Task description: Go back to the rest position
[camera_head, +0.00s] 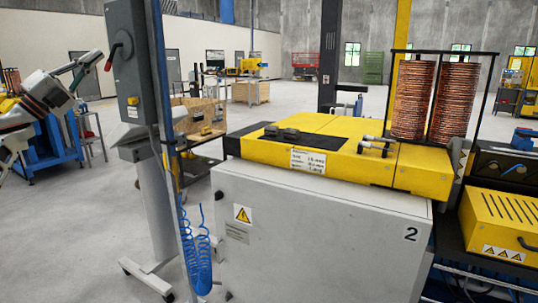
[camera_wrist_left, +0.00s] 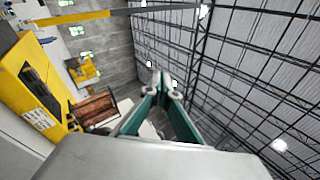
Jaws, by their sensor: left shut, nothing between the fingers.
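My left gripper (camera_head: 97,59) is raised at the left edge of the head view, in front of a blue workbench and left of the grey control box. In the left wrist view its two green fingers (camera_wrist_left: 164,84) meet at their tips with nothing between them. The gripper is empty and away from the machine. My right gripper is in neither view. Two stacks of copper coils (camera_head: 412,100) (camera_head: 455,102) stand in a black frame on the yellow-topped machine (camera_head: 330,145).
The grey control box (camera_head: 130,60) on a wheeled stand, with a blue coiled hose (camera_head: 197,255), stands left of the white cabinet (camera_head: 310,240). A yellow vented unit (camera_head: 505,222) is at the right. The floor between the stand and the blue bench (camera_head: 45,150) is clear.

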